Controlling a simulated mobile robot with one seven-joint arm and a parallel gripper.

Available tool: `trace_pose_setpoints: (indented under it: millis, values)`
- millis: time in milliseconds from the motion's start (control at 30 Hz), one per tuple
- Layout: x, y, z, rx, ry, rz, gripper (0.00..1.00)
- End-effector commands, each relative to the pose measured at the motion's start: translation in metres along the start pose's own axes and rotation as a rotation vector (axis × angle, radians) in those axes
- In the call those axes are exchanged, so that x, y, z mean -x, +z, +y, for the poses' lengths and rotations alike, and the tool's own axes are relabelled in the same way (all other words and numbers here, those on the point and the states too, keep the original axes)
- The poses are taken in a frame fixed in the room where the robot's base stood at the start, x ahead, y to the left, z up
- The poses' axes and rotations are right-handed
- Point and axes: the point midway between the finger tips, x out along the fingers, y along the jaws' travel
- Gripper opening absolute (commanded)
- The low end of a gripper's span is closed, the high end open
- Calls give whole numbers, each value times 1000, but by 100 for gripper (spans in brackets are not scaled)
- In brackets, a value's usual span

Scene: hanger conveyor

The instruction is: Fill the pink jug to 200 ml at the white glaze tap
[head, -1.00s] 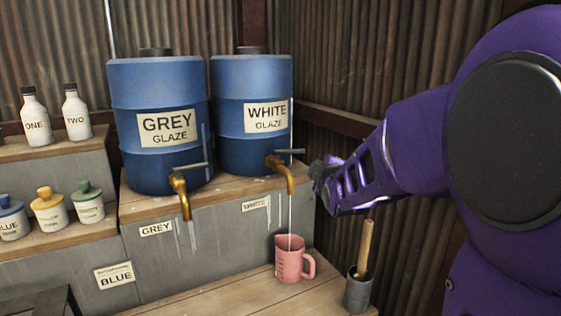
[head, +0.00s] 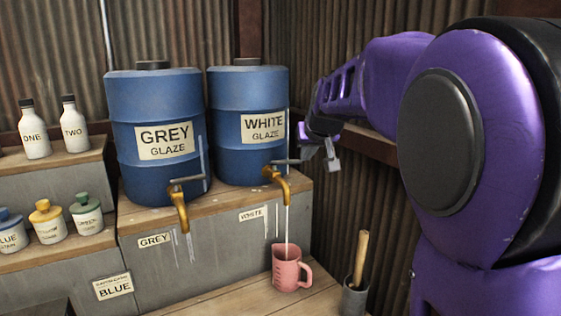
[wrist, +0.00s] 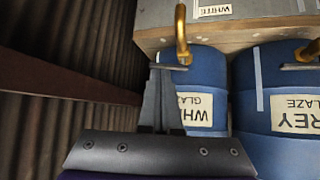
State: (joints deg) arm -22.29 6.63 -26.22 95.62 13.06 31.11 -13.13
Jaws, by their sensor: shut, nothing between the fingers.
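The pink jug (head: 287,270) stands upright on the wooden ledge under the white glaze tap (head: 279,180). A thin white stream (head: 287,230) runs from the brass spout down into the jug. The level inside and the jug's marks cannot be read. The tap's grey lever (head: 289,161) points to the right, and it also shows in the wrist view (wrist: 172,67). My gripper (head: 328,160) is shut and empty just right of the lever; whether it touches is unclear. In the wrist view its closed fingers (wrist: 160,85) reach up close to the lever.
The blue white-glaze barrel (head: 240,105) stands behind the tap, with the grey-glaze barrel (head: 155,105) and its tap (head: 179,205) to the left. A pot (head: 354,298) with a wooden-handled tool stands right of the jug. A corrugated wall is close on the right.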

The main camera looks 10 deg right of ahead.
Motion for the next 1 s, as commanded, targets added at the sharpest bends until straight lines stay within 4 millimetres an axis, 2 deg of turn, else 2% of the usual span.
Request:
trace_pose_setpoints:
  millis: [400,500,700,1000]
  values:
    - [-89,3,1,1,3,-3,0]
    - [-97,-12,1,3,3,2,0]
    - [-110,-24,1,3,2,3,0]
    - [-114,-27,0,3,1,2,0]
